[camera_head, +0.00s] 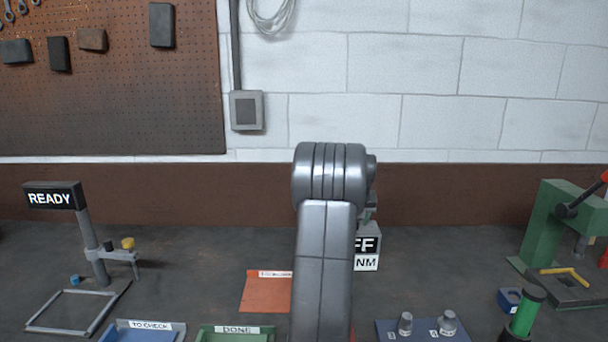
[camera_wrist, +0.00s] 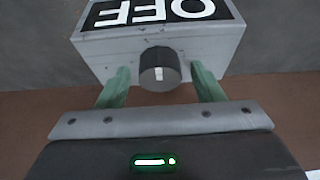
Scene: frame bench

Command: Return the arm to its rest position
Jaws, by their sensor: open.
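My arm (camera_head: 324,240) rises in the middle of the head view and hides my gripper there. In the wrist view my gripper (camera_wrist: 160,68) is open, with one green finger on each side of a dark round knob (camera_wrist: 159,62). Gaps show between the knob and both fingers. The knob sits on the face of a grey box (camera_wrist: 215,50) with an OFF sign, which appears upside down. In the head view the same box (camera_head: 368,233) stands behind my arm, partly hidden, with "FF" and "NM" showing.
A READY sign on a post (camera_head: 90,230) stands at left. A blue TO CHECK tray (camera_head: 122,325), a green DONE tray (camera_head: 205,331) and an orange mat (camera_head: 262,297) lie in front. Weights stand on a blue board (camera_head: 387,331) at right, near a green press (camera_head: 546,225).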

